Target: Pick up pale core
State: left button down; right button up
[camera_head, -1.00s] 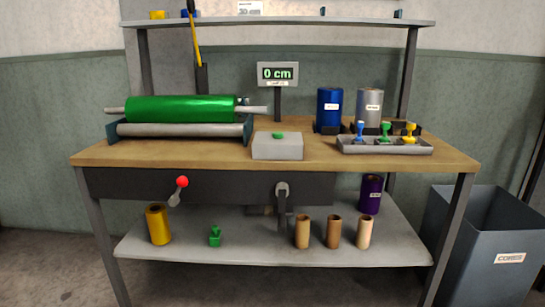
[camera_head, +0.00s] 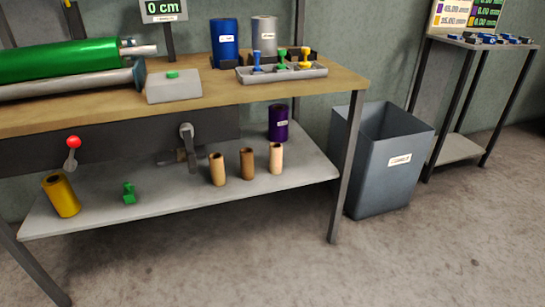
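Three upright hollow cores stand in a row on the grey lower shelf (camera_head: 180,205) of the workbench. The right one, the pale core (camera_head: 276,158), is the lightest in colour. The middle core (camera_head: 247,164) is darker brown, and the left core (camera_head: 217,169) is tan. Nothing touches the pale core, and its whole front shows. Neither of my grippers is in view.
A purple roll (camera_head: 278,122) stands behind the pale core. The bench leg (camera_head: 346,170) and a grey bin (camera_head: 377,170) stand to the right. The floor in front is clear.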

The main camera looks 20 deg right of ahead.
aim_at(276, 159)
jog(key=i+l, duration=0.1)
jog(key=l, duration=0.25)
jog(key=i+l, duration=0.15)
jog(key=l, duration=0.2)
jog(key=i+l, duration=0.1)
jog(key=l, duration=0.25)
jog(key=i+l, duration=0.15)
jog(key=l, duration=0.15)
jog(key=i+l, duration=0.1)
jog(key=l, duration=0.25)
jog(key=i+l, duration=0.15)
jog(key=l, duration=0.2)
